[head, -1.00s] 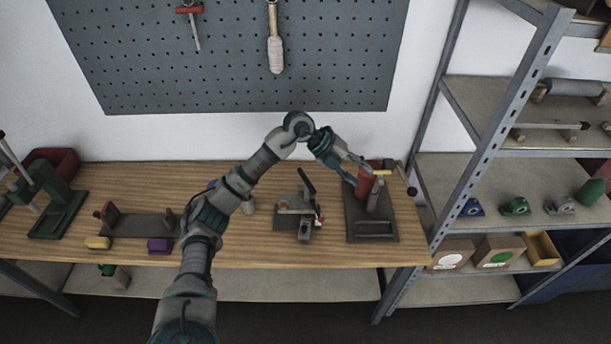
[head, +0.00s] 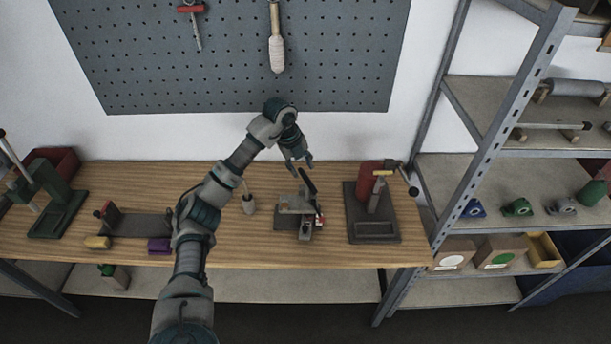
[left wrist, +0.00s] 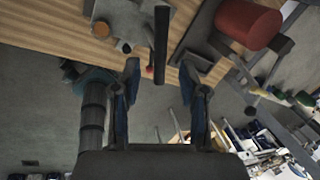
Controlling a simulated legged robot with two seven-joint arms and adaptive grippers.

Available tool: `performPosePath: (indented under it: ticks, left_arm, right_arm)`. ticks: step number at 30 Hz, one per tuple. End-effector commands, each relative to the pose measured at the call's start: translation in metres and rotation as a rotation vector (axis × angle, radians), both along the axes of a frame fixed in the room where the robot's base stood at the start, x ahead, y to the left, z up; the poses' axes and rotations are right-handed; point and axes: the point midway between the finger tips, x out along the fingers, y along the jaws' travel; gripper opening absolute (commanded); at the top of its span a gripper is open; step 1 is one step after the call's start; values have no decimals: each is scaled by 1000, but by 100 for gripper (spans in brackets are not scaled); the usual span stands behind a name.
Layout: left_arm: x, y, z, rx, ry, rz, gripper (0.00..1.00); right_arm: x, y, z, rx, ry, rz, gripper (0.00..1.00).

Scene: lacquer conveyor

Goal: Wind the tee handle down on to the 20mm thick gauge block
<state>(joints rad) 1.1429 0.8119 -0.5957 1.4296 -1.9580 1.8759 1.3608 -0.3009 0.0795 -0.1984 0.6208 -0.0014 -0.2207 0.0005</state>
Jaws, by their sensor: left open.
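My left gripper (head: 301,163) is open and empty above the back of the middle clamp fixture (head: 293,210). This fixture has a grey body and a tilted black handle bar (head: 308,181). In the left wrist view the bar (left wrist: 161,45) shows between my open fingers (left wrist: 160,72), and no contact is visible. The fixture's grey body (left wrist: 122,20) is at the upper left there. I cannot tell for sure which part is the tee handle. No 20 mm marking is readable on any block. My right gripper is not in view.
A base (head: 374,230) with a red cylinder (head: 368,176) and a ball-ended crank (head: 412,190) stands right. Yellow (head: 97,242) and purple (head: 160,246) blocks lie by the left fixture. A green press (head: 62,205) is far left.

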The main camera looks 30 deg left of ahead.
Motion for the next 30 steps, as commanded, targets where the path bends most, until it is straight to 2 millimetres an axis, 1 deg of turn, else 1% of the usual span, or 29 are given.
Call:
performPosePath:
  ticks: [1,3,6,9,13,20,21,23,24,25,30]
  left_arm:
    - [2,-2,-11,-1,4,-1,43]
    - [5,-4,-23,0,3,-1,43]
    - [8,-6,-36,-1,2,-1,43]
    - [10,-8,-45,1,1,-1,43]
    - [11,-10,-49,1,-1,-2,43]
    - [12,-9,-50,0,0,-2,43]
    - [12,-8,-50,0,0,-2,33]
    - [12,-8,-50,0,0,-1,18]
    - [12,-8,-50,0,0,-1,8]
    - [12,-8,-50,0,0,-1,1]
    - [12,-7,-50,0,0,-1,0]
  right_arm:
    - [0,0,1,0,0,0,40]
    - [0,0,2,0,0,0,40]
    - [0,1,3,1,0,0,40]
    - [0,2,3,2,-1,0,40]
    - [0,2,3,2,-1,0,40]
    - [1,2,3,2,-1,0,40]
    - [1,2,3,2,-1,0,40]
    - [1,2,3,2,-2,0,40]
    - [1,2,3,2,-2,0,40]
    - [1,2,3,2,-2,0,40]
    - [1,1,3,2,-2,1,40]
